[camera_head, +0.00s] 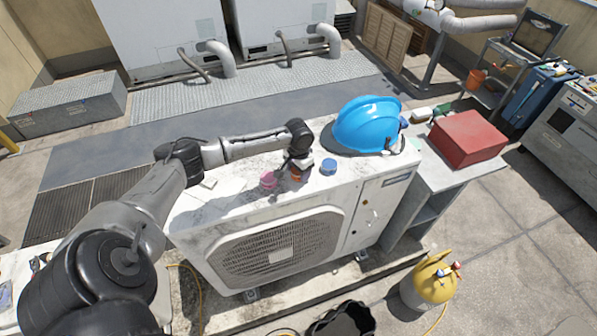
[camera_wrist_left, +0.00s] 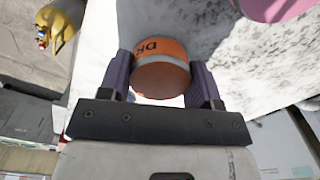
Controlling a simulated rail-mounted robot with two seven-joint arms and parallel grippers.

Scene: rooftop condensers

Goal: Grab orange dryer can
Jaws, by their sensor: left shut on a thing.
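The orange dryer can (camera_wrist_left: 162,62) sits between the two fingers of my left gripper (camera_wrist_left: 164,88), which is shut on it in the left wrist view. Part of the lettering "DR" shows on its side, with a grey band and an orange end. In the head view the can (camera_head: 296,175) is small and partly hidden by my left gripper (camera_head: 298,164). It is over the top of the white condenser unit (camera_head: 235,200). I cannot tell whether it touches the surface. My right gripper is not in view.
A pink can (camera_head: 268,181) stands just left of the orange can, and a blue can (camera_head: 329,167) just right. A blue hard hat (camera_head: 366,125) lies on the unit's right end. A red box (camera_head: 468,138) is on the side bench. A yellow-topped cylinder (camera_head: 434,281) stands on the ground.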

